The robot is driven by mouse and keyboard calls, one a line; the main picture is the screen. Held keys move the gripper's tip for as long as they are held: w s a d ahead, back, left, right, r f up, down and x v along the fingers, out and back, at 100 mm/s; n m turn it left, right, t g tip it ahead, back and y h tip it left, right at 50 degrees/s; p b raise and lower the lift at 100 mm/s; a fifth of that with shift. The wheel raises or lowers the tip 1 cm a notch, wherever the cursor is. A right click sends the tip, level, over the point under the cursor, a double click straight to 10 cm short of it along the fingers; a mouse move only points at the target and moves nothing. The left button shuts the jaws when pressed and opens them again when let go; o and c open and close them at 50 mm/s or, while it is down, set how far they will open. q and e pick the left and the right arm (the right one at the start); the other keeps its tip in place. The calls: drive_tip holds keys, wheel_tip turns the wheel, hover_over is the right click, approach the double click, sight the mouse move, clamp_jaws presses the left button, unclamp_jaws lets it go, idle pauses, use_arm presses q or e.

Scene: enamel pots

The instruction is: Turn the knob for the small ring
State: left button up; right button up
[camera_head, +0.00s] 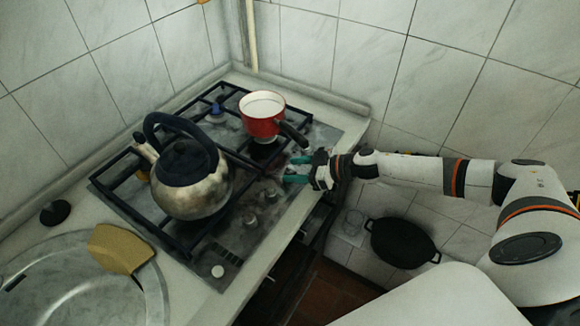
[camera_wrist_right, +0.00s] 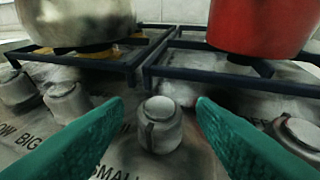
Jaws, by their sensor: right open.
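My right gripper (camera_head: 297,169) is open at the right edge of the stove. In the right wrist view its two green fingers stand either side of a grey knob (camera_wrist_right: 160,124), with gaps on both sides. The word "SMALL" is printed on the panel by this knob, partly hidden by the left finger. More knobs (camera_wrist_right: 66,102) sit to the left, near the word "BIG", and another (camera_wrist_right: 300,134) is at the right edge. In the head view two knobs (camera_head: 250,219) show in front of the kettle. My left gripper is not in view.
A steel kettle (camera_head: 192,190) and a red pot (camera_head: 261,126) stand on the dark grates (camera_head: 130,195) behind the knobs. A black pan (camera_head: 402,242) is low at right.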

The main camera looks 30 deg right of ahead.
drive_tip(key=shift+x, duration=1.05)
drive_tip(key=c, duration=1)
drive_tip(key=shift+o, duration=0.2)
drive_tip(key=shift+r+n+g+y, duration=0.1)
drive_tip(key=shift+n+g+y, duration=0.2)
drive_tip(key=shift+n, duration=0.1)
drive_tip(key=shift+n+g+y+p, duration=0.3)
drive_tip(key=shift+n+g, duration=0.1)
drive_tip(key=o, duration=1)
drive_tip(key=shift+c, duration=0.2)
